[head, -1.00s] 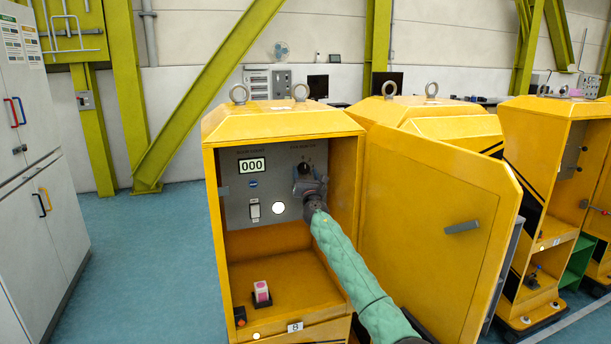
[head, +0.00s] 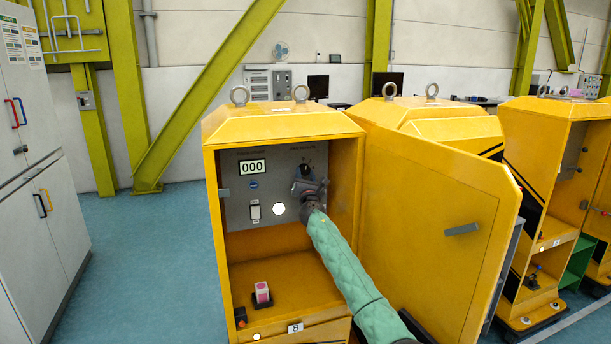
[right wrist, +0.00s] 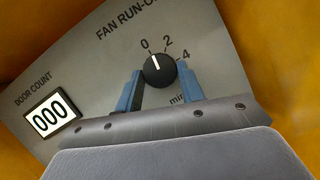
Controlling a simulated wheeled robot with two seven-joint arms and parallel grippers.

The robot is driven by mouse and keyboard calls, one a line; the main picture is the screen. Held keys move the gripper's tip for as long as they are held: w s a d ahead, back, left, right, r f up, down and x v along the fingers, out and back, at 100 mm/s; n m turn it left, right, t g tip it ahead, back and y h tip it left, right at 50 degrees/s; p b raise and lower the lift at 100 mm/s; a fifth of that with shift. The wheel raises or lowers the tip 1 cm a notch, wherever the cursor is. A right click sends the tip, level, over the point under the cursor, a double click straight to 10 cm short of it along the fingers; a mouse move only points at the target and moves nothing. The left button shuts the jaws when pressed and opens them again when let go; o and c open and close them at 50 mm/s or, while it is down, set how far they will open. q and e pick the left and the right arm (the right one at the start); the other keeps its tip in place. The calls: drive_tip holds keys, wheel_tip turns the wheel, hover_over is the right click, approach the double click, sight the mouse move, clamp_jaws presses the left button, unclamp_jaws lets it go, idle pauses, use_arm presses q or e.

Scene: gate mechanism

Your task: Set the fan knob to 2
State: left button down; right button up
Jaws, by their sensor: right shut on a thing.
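The fan knob (right wrist: 160,72) is a black dial on the grey panel, labelled 0, 2 and 4. Its white pointer line points up and slightly left, close to the 0 mark. In the head view the knob (head: 306,169) shows just above my right gripper (head: 309,181). In the right wrist view the blue fingers of my right gripper (right wrist: 160,80) stand on both sides of the knob, shut on it. My left gripper is not in view.
The panel (head: 234,205) is inside an open yellow cabinet (head: 282,124). It carries a counter (head: 252,166) reading 000, a white rocker switch (head: 254,211) and a round white light (head: 278,209). The open door (head: 430,215) stands right of my arm. A pink-and-white block (head: 262,291) sits on the cabinet floor.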

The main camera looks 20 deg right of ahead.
drive_tip(key=shift+r+m+g+h+p, duration=0.1)
drive_tip(key=shift+m+g+h+p, duration=0.2)
drive_tip(key=shift+m+h, duration=0.55)
drive_tip(key=shift+a+m, duration=0.2)
drive_tip(key=shift+m, duration=0.65)
drive_tip(key=shift+r+m+g+h+p, duration=0.1)
drive_tip(key=shift+m+g+h+p, duration=0.4)
drive_tip(key=shift+m, duration=0.9)
drive_tip(key=shift+m+g+h+p, duration=0.2)
drive_tip(key=shift+m+g, duration=0.5)
drive_tip(key=shift+m, duration=0.7)
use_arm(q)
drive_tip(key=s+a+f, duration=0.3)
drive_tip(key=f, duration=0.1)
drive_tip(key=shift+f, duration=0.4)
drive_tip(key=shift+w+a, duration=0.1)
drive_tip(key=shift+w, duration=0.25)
